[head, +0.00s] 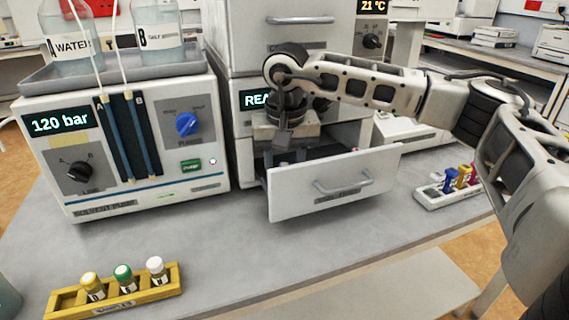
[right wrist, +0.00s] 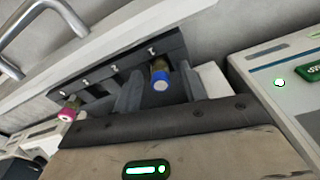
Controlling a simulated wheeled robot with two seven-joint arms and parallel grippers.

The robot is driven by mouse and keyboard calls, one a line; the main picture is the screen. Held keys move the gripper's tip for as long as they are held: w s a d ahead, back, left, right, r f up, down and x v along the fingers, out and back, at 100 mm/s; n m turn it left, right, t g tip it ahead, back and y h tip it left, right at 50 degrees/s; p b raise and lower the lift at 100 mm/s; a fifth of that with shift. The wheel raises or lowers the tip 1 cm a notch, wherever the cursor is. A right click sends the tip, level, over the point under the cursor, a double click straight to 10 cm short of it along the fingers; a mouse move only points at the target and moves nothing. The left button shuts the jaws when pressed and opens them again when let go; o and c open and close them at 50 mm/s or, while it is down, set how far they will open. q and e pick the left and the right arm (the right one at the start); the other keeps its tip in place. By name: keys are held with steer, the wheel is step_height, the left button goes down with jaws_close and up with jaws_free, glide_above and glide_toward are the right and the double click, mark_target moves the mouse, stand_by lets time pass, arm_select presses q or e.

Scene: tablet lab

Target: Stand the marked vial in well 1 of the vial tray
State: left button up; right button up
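My right gripper (head: 284,145) is over the open drawer (head: 330,188), pointing down into it. In the right wrist view its two dark fingers (right wrist: 160,88) are spread to either side of a blue-capped vial (right wrist: 160,79) with a yellow band, and a gap seems to show beside the vial. The dark vial tray (right wrist: 113,68) with small white well marks lies in the drawer behind the vial. The vial's lower end is hidden, so its seating cannot be told. A pink-capped vial (right wrist: 68,114) shows at the tray's left end. My left gripper is not in view.
A yellow rack (head: 112,300) with yellow-, green- and white-capped vials stands at front left. A white rack (head: 432,201) with coloured vials stands right of the drawer. The solvent pump (head: 125,190) stands close left. The bench front (head: 250,255) is clear.

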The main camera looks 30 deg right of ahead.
steer(key=shift+r, duration=0.1)
step_height(320, 180, up, 12)
steer(key=s, duration=0.1)
steer(key=shift+s+a, duration=0.15)
steer(key=shift+a, duration=0.2)
stand_by(0.6)
